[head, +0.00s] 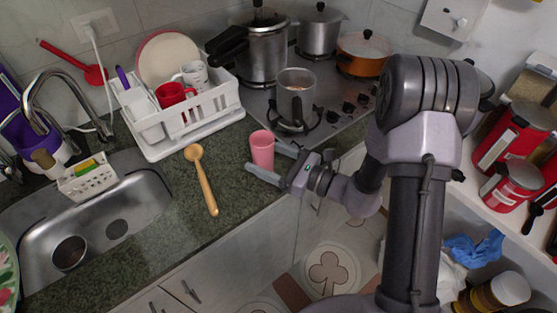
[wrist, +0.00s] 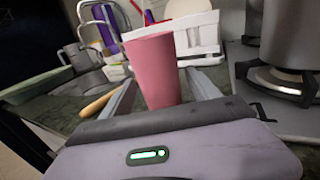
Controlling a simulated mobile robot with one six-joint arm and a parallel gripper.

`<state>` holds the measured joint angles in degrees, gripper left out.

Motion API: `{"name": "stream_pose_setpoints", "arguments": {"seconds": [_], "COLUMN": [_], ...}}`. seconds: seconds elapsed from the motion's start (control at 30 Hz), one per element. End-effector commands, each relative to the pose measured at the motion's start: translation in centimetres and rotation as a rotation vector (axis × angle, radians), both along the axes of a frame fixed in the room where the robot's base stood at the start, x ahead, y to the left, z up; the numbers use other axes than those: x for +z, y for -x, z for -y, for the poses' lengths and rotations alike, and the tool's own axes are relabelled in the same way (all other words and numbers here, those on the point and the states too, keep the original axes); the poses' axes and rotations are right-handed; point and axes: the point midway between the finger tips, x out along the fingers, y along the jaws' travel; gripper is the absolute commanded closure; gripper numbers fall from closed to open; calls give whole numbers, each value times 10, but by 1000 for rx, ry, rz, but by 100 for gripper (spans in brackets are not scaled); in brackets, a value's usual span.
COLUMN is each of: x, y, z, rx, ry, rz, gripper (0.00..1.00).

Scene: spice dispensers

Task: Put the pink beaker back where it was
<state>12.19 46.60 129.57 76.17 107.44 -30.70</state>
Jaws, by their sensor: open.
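The pink beaker (head: 262,149) stands upright on the dark green counter near its front edge, right of the wooden spoon. My gripper (head: 262,160) is open, with one finger on each side of the beaker. The beaker also shows in the wrist view (wrist: 154,70), between the two fingers, with visible room on at least the left side. Whether a finger touches it I cannot tell. The beaker's lower end is partly hidden in the wrist view by my gripper's body.
A wooden spoon (head: 202,180) lies left of the beaker. Behind are a white dish rack (head: 190,130) and a stove with a steel pot (head: 296,97) on its front burner. The sink (head: 95,215) is at the left. Bare counter (head: 235,195) lies between the spoon and the beaker.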

Motion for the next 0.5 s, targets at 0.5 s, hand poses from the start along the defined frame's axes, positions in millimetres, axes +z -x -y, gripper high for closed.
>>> {"name": "stream_pose_setpoints", "arguments": {"seconds": [0.5], "x": [2], "y": [60], "z": [92], "rx": [3], "ry": [1], "rz": [0], "gripper": [29]}}
